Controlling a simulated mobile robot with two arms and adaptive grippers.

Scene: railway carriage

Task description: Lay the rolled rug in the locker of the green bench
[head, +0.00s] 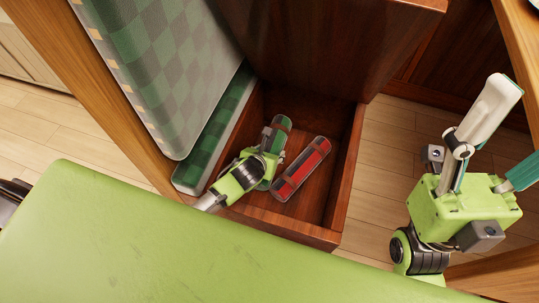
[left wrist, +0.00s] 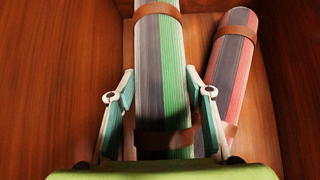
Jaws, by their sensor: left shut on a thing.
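A rolled rug in green and grey stripes with brown straps (head: 283,123) lies inside the wooden locker (head: 344,172) of the green bench (head: 215,135). My left gripper (head: 268,150) reaches down into the locker and is shut on this roll. In the left wrist view the green rug (left wrist: 163,70) sits between the two fingers (left wrist: 163,105). Whether its underside touches the locker floor is hard to tell. My right gripper (head: 512,132) is open and empty, outside the locker at the right; one finger is cut off by the frame.
A red and grey rolled rug (head: 300,168) lies in the locker just right of the green one; it also shows in the left wrist view (left wrist: 232,75). A wooden panel (head: 325,45) rises behind the locker. Wooden floor (head: 385,165) is clear to its right.

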